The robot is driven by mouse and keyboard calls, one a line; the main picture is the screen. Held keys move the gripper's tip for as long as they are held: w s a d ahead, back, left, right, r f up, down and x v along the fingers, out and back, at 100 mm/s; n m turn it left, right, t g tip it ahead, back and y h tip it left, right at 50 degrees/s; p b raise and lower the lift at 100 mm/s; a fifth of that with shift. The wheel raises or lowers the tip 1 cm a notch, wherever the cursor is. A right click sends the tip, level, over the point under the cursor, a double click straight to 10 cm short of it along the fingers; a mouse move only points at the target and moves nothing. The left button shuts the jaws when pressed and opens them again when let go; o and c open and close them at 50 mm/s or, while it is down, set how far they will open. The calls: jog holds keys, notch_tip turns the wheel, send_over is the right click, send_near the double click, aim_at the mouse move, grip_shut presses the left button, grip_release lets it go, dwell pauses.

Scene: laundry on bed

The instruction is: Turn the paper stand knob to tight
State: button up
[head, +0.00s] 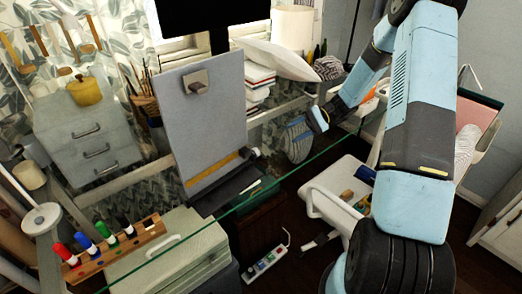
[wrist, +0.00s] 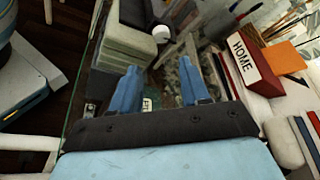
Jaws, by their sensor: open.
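The paper stand (head: 212,112) is a grey upright board in the middle of the head view. A clip (head: 195,83) is at its top and a yellow strip (head: 214,172) crosses its lower part. A small dark and pale fitting (head: 250,153) sits at its lower right edge; I cannot tell for sure that it is the knob. In the wrist view my gripper (wrist: 160,64) has two blue fingers spread apart with nothing between them. A white round piece (wrist: 161,33) shows beyond the fingertips, apart from them; I cannot tell what it belongs to.
A glass edge (head: 317,160) crosses the head view. A marker rack (head: 115,247) stands front left, and a grey drawer unit (head: 88,130) behind it. In the wrist view a HOME sign (wrist: 243,58) and an orange box (wrist: 283,58) stand to the right.

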aim_at(258, 151)
jog(key=shift+a+f, duration=0.25)
jog(key=shift+a, duration=0.1)
jog(key=x, duration=1.3)
jog(key=shift+r, duration=0.1)
jog(key=c, duration=0.8)
